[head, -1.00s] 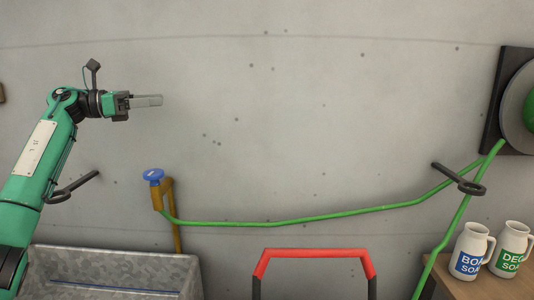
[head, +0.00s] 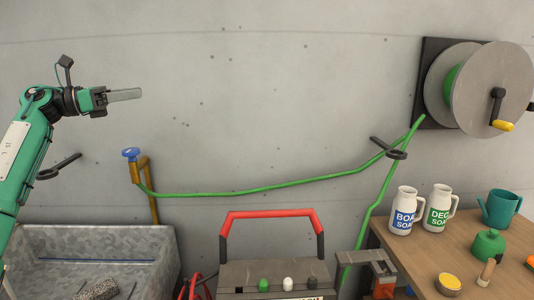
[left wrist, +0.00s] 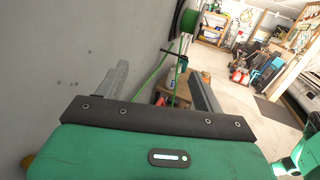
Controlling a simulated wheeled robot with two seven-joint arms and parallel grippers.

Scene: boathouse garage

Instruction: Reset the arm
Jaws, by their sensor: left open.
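My left gripper (head: 124,95) is at the upper left of the head view, raised in front of the grey concrete wall, with its fingers pointing right. In the left wrist view its two fingers (left wrist: 160,92) stand wide apart with nothing between them. It touches no object.
Below the left arm is a metal trough (head: 75,248) beside a blue-handled tap (head: 131,153). A green hose (head: 265,186) runs from the tap along the wall towards a reel (head: 490,90). A workbench (head: 410,262) with jugs (head: 404,212) stands at right. A red-handled box (head: 268,275) stands between.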

